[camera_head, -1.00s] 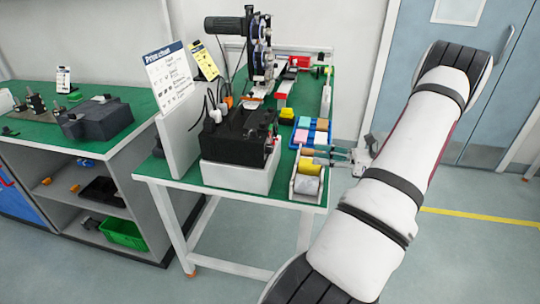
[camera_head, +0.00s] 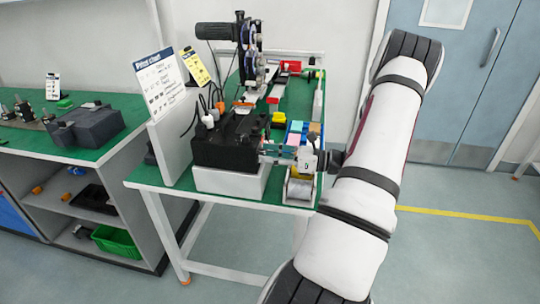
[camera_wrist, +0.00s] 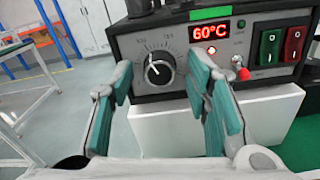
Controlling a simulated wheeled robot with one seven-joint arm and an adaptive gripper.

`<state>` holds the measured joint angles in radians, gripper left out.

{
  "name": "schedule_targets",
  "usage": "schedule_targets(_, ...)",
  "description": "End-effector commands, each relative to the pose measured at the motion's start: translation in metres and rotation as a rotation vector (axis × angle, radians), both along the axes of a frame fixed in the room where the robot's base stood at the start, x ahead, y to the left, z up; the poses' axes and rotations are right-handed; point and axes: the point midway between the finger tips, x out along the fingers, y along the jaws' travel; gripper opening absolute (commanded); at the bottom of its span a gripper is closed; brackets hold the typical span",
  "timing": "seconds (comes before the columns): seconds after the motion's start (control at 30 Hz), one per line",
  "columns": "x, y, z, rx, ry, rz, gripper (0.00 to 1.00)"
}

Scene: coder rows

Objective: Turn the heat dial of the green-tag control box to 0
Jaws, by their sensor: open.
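The control box (camera_wrist: 255,82) is black and stands on a white block (camera_wrist: 265,112); it also shows in the head view (camera_head: 222,150). Its front panel has a green tag (camera_wrist: 209,14) above a red display reading 60°C. The heat dial (camera_wrist: 158,68) is a round black knob with a white pointer mark and a printed scale around it. My gripper (camera_wrist: 168,100) is open, its two teal-padded fingers either side of the dial in the wrist view, with the dial visible between them. I cannot tell whether a finger touches it. In the head view my gripper (camera_head: 285,156) is in front of the box's panel side.
A red toggle (camera_wrist: 241,70), a green rocker switch (camera_wrist: 268,48) and a red one (camera_wrist: 293,44) sit right of the dial. Coloured bins (camera_head: 296,135) and a spool (camera_head: 300,188) stand beside the box. A sign board (camera_head: 170,110) stands left.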

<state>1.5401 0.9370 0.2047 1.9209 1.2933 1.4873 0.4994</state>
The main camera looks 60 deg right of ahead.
Motion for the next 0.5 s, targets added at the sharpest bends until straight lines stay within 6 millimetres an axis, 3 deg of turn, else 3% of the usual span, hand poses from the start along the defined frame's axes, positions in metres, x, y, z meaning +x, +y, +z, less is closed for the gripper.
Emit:
schedule_targets(0.17, 0.0001, 0.0, 0.0, 0.0, 0.0, 0.0, 0.44)
schedule_targets(0.37, -0.0001, 0.0, 0.0, 0.0, 0.0, 0.0, 0.03)
schedule_targets(0.5, -0.0001, -0.0001, -0.0001, 0.0, 0.0, 0.0, 0.0)
